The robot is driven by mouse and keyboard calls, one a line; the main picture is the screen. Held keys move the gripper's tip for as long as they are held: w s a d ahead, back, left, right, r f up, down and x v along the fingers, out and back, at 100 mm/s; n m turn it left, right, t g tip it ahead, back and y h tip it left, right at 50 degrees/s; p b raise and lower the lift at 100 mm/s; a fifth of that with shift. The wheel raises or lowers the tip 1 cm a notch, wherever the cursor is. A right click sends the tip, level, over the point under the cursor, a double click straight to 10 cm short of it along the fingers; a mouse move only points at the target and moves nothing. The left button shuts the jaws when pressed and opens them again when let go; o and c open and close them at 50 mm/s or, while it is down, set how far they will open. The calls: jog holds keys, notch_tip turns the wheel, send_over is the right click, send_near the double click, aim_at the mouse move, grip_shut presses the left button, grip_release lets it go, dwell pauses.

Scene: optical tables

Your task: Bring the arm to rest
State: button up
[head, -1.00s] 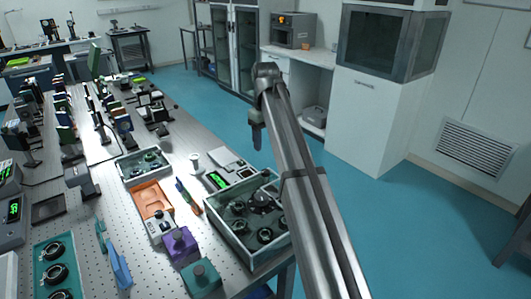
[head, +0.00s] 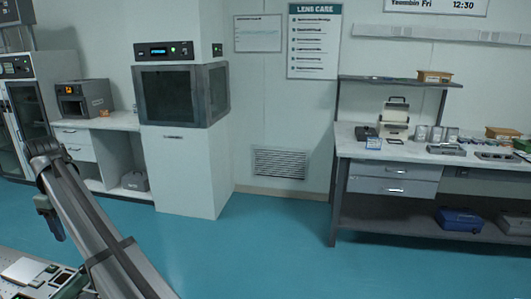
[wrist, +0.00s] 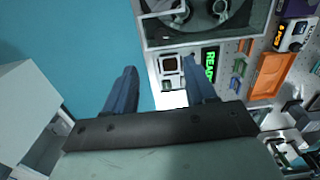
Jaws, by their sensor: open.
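My arm (head: 92,228) reaches up from the bottom left of the head view, held in the air. My gripper (head: 55,232) hangs down from its end, small and seen from the side. In the wrist view, the two blue fingers of my gripper (wrist: 160,70) stand wide apart with nothing between them. They are above the edge of the optical table, with blue floor to the left and table items to the right. A device with a green display (wrist: 210,63) lies below, near the right finger.
A grey tray of round parts (wrist: 205,40) and an orange tray (wrist: 271,76) lie on the perforated table. In the head view, a white cabinet (head: 180,170) stands behind the arm, and a workbench (head: 388,172) stands at right. Blue floor (head: 260,245) between is clear.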

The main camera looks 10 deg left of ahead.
jog(key=w+d+f+m, duration=0.1)
jog(key=w+d+f, duration=0.4)
jog(key=f, duration=0.3)
jog(key=w+d+f+m, duration=0.2)
jog(key=w+d+f, duration=0.3)
jog(key=f, duration=0.3)
jog(key=w+d+f+m+g+h, duration=0.1)
jog(key=w+d+f+m, duration=0.2)
jog(key=d+f, duration=1.35)
jog(key=w+d+f+m+g+h, duration=0.1)
jog(key=w+d+f+m+g, duration=0.15)
jog(key=d+f, duration=1.4)
jog(key=s+d+f+m, duration=0.2)
jog(key=s+d+f, duration=0.25)
jog(key=d, duration=0.35)
jog(key=s+d+f+m+g, duration=0.1)
jog(key=s+d+f, duration=0.35)
jog(key=d, duration=0.35)
jog(key=s+d+f+m, duration=0.2)
jog(key=s+d+f, duration=0.25)
jog(key=d, duration=0.35)
jog(key=s+d+f+m+g+y, duration=0.1)
jog(key=s+d+f+m, duration=0.1)
jog(key=s+d, duration=0.4)
jog(key=s+d+f+m+g+y, duration=0.1)
jog(key=s+d+f+m, duration=0.2)
jog(key=s, duration=1.1)
jog(key=d, duration=0.3)
jog(key=shift+s, duration=0.35)
